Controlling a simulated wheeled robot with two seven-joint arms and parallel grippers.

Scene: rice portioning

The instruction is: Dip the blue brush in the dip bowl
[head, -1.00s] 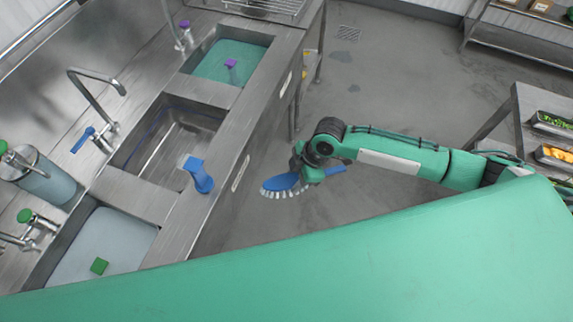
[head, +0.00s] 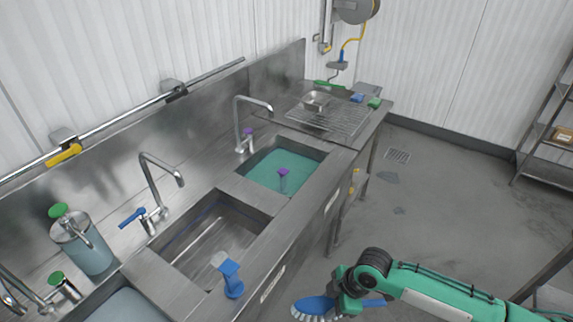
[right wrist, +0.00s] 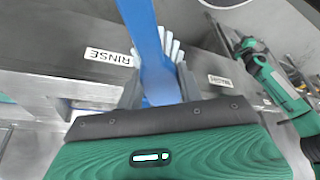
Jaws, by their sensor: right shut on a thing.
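The blue brush (head: 316,305) has a blue back and handle and white bristles. My right gripper (head: 343,296) is shut on it, in front of the sink counter at the bottom of the head view. In the right wrist view the brush's blue handle (right wrist: 146,35) runs up between the two grey fingers (right wrist: 158,92), with white bristles behind it. A small steel container (head: 316,100) sits on the rack at the counter's far end; I cannot tell whether it is the dip bowl. My left gripper is not seen in the head view.
The steel counter holds a teal-filled basin (head: 262,172), an empty-looking middle basin (head: 205,245) and a near basin (head: 125,306). Taps and a bottle (head: 84,248) line the back.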

